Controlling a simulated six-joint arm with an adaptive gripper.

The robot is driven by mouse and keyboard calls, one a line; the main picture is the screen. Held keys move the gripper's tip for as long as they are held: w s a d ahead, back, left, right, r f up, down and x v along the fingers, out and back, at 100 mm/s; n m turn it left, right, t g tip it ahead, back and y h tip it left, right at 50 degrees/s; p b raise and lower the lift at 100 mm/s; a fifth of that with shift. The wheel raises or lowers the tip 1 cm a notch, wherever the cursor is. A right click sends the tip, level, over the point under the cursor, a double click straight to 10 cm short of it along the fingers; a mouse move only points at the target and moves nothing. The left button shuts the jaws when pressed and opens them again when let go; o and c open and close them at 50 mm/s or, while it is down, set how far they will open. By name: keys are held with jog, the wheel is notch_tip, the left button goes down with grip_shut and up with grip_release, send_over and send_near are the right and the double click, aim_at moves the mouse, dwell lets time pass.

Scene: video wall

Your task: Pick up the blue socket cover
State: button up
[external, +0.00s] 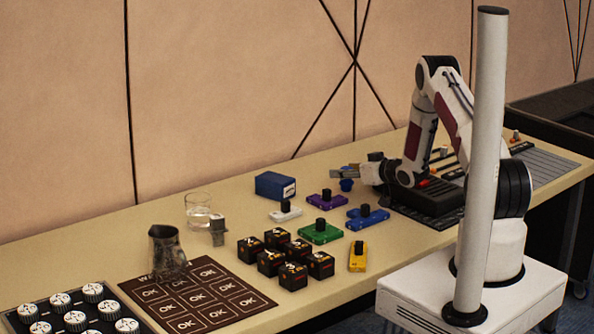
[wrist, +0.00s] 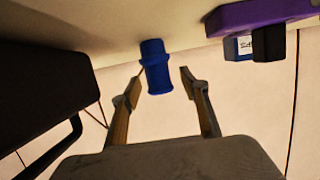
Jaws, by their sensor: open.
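The blue socket cover looks to be the small blue ribbed cylinder (wrist: 155,62) in the wrist view. It stands upright on the table, which shows upside down there. My gripper (wrist: 163,84) is open, with one fingertip on each side of the cylinder's free end; I cannot tell whether either touches it. In the external view the small blue piece (external: 347,185) is at the back of the table, just under and beside my gripper (external: 338,172), which is low and level there. My gripper partly hides it.
A purple block with a black knob (external: 327,198) is close by. A blue box (external: 275,186), a blue knobbed block (external: 367,217) and a green one (external: 320,233) sit around it. Several black cubes (external: 286,256), a glass (external: 198,210) and a metal jug (external: 166,252) stand further left.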

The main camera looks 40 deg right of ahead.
aim_at(347, 168)
dwell(0.5)
jog(key=c, duration=0.9)
jog(key=shift+r, duration=0.2)
jog(key=shift+r, duration=4.8)
